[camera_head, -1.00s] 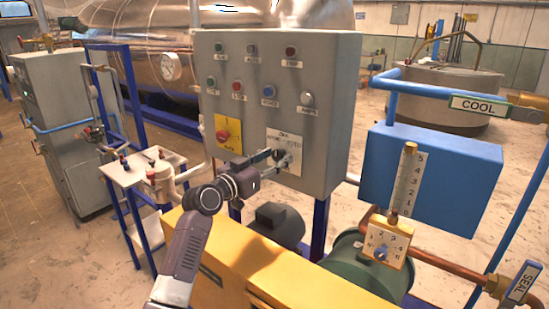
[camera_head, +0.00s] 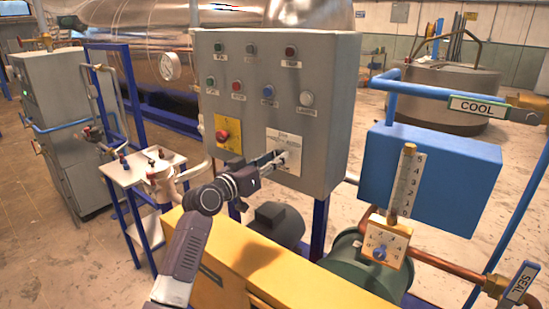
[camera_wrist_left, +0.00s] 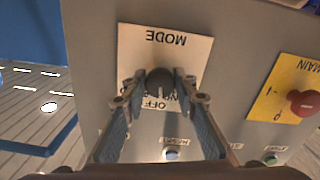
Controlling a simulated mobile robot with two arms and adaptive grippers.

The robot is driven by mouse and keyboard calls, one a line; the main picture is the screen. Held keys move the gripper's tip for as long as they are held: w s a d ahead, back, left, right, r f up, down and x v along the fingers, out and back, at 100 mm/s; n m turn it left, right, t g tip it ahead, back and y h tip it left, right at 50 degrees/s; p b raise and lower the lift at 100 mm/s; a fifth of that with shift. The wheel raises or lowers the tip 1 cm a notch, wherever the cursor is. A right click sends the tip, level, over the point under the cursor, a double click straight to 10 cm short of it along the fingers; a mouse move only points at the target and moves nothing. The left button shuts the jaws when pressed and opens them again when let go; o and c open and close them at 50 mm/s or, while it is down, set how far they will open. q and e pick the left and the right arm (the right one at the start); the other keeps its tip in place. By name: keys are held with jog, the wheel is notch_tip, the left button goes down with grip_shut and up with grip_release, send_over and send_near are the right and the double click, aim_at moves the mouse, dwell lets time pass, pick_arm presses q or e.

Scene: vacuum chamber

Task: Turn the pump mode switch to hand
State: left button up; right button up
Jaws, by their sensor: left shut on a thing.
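The pump mode switch is a dark round knob (camera_wrist_left: 160,80) on a white plate marked MODE (camera_wrist_left: 185,50), which appears upside down in the left wrist view. In the head view the white plate (camera_head: 284,136) is at the lower right of the grey panel. My left gripper (camera_head: 281,157) reaches it from the lower left. Its fingers (camera_wrist_left: 163,92) stand on either side of the knob and are shut on it. The fingers hide part of the plate's lettering, so I cannot read which position the knob is at.
A red knob on a yellow plate (camera_head: 228,133) is left of the mode switch. Several buttons and lamps sit above on the grey panel (camera_head: 335,110). The yellow housing (camera_head: 235,255) lies below my arm. A blue box (camera_head: 440,180) stands to the right.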

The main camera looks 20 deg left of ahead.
pick_arm(q)
jog(key=shift+r+n+p, duration=0.15)
jog(key=shift+n+p, duration=1)
jog(key=shift+n, duration=2.05)
jog(key=o, duration=1.2)
jog(key=shift+s, duration=0.15)
